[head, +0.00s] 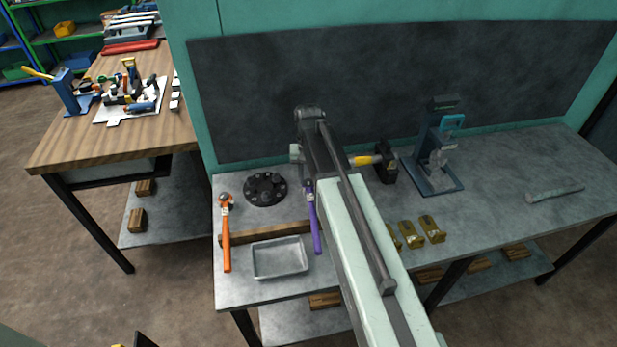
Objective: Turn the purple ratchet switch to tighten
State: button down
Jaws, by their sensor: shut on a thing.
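The purple ratchet (316,228) lies on the grey workbench (262,214), with its handle toward the front edge. Its head end is at the back, beside my arm. My gripper (309,184) is at that head end and is shut on the ratchet. My arm covers most of the jaws and part of the ratchet head. The small switch on the head is too small and too hidden to make out. An orange ratchet (226,240) lies to the left, apart from my gripper.
A black round flange (265,189) and a grey tray (280,258) lie between the two ratchets. A yellow-handled hammer (384,163), a blue-grey press stand (436,160) and brass blocks (432,229) are right of my arm. The bench's right side is mostly clear.

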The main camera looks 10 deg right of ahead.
aim_at(308, 181)
jog(key=shift+m, duration=0.9)
dwell(0.5)
jog(key=c, duration=1.1)
grip_release()
jog(key=shift+o, duration=0.2)
notch_tip(308, 181, up, 8)
jog(key=p, duration=0.8)
jog(key=shift+f, duration=0.1)
